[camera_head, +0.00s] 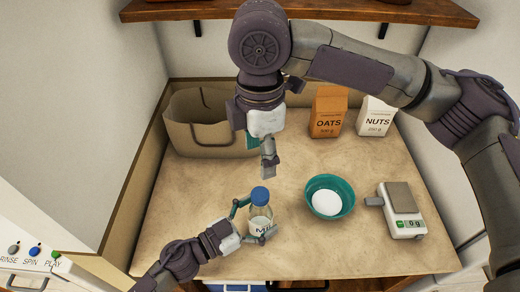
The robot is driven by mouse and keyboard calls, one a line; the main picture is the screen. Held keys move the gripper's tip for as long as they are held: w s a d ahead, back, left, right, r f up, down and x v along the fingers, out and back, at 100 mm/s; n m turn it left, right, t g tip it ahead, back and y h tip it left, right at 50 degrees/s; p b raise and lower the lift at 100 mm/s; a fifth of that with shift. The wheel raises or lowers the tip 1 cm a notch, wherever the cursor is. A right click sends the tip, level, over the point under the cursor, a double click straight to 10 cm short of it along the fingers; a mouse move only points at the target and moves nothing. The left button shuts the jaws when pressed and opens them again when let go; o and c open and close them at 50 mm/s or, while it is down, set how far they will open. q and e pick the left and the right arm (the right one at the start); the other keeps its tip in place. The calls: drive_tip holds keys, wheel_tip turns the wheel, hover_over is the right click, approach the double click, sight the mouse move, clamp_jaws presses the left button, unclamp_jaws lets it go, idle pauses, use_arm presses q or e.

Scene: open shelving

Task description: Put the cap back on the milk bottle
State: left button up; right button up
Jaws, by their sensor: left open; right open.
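The milk bottle (261,214) stands upright on the worktop, with a blue cap (260,196) on top of its neck. I cannot tell whether the cap is fully seated. My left gripper (257,220) is open, its fingers on either side of the bottle; I cannot tell whether they touch it. My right gripper (269,165) points down above and behind the cap, apart from it, and holds nothing that I can see. Its fingers overlap in this view.
A teal bowl (345,186) with white contents and a scale (402,197) stand to the right. The oats box (328,112) and nuts box (374,117) stand at the back, with a beige basket (195,135) at back left. The left worktop is clear.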

use_arm(q)
drive_tip(key=v, duration=1.2)
idle(0.3)
